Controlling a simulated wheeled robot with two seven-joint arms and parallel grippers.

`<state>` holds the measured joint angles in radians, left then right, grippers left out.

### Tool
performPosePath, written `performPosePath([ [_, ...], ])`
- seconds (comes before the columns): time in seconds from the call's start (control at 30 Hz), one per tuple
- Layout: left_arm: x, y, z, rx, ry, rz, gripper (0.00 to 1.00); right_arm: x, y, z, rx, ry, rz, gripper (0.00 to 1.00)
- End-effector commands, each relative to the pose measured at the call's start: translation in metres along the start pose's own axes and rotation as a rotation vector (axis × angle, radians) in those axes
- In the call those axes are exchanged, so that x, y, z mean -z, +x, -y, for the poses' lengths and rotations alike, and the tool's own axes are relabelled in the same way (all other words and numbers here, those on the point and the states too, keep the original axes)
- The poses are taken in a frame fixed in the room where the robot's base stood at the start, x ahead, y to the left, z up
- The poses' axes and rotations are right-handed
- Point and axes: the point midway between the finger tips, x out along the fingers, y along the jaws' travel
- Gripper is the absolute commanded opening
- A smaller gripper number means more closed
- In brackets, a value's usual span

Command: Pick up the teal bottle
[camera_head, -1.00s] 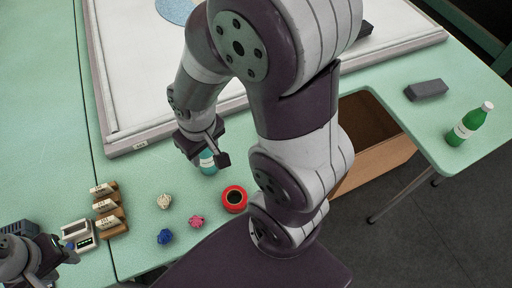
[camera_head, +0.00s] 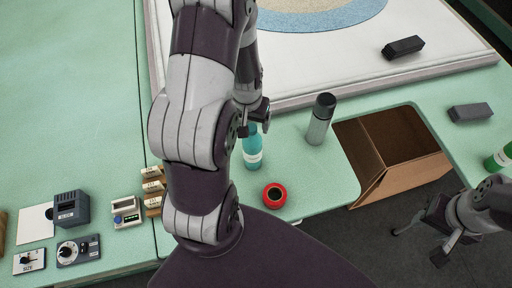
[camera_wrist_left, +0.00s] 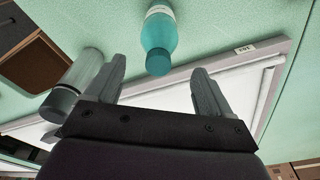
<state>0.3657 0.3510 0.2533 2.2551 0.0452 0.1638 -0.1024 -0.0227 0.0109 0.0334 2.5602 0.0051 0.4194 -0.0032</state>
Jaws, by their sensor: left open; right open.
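The teal bottle (camera_head: 252,152) stands upright on the green table, just below my left gripper (camera_head: 252,119) in the head view. In the left wrist view the teal bottle (camera_wrist_left: 159,42) lies ahead of the gap between the fingers of my open left gripper (camera_wrist_left: 160,85). Nothing is held, and the fingers look apart from the bottle. My right gripper (camera_head: 438,232) is open and empty at the lower right, over the floor beyond the table edge.
A grey bottle (camera_head: 320,119) stands right of the teal one; it also shows near the left finger in the wrist view (camera_wrist_left: 78,80). A red roll (camera_head: 274,195) is in front. A cardboard box (camera_head: 400,145) fills the table's cutout. A white framed panel (camera_head: 290,62) lies behind.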

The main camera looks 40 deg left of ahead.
Motion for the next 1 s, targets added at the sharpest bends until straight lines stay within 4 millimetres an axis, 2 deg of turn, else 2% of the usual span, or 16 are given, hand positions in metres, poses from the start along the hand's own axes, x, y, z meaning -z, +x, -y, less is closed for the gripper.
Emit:
performPosePath([
  [0.17,-0.001,0.021,-0.002,0.000,0.000,0.003,0.82,0.001,-0.006,0.000,0.000,0.000,0.000,0.43],
  [0.27,-0.002,0.046,-0.004,0.001,0.000,0.002,0.82,0.000,0.001,0.000,0.000,0.000,-0.001,0.43],
  [0.3,-0.002,0.056,-0.004,0.001,-0.001,-0.001,0.82,-0.001,0.009,0.000,0.000,0.000,-0.001,0.43],
  [0.33,-0.001,0.059,-0.004,0.001,0.000,-0.002,0.82,-0.001,0.011,0.000,0.000,0.000,0.000,0.43],
  [0.6,-0.001,0.061,-0.004,0.001,0.000,-0.002,0.82,-0.001,0.011,0.000,0.000,0.000,0.000,0.43],
  [0.63,-0.001,0.061,-0.004,0.001,0.000,-0.002,0.79,-0.001,0.011,0.000,0.000,0.000,-0.001,0.43],
  [0.67,-0.001,0.061,-0.004,0.001,0.000,-0.002,0.69,-0.001,0.011,0.000,0.000,0.000,-0.001,0.43],
  [0.8,-0.001,0.061,-0.004,0.001,0.000,-0.002,0.24,-0.001,0.011,0.000,0.000,0.000,-0.001,0.43],
  [0.87,-0.001,0.061,-0.004,0.001,0.000,-0.002,0.04,-0.001,0.011,0.000,0.000,0.000,-0.001,0.43],
  [0.9,-0.001,0.061,-0.004,0.001,0.000,-0.002,0.00,-0.001,0.011,0.000,0.000,0.000,-0.001,0.43],
  [1.0,0.000,0.061,-0.004,0.001,0.000,-0.003,0.00,-0.001,0.011,0.000,0.000,0.000,-0.001,0.43],
])
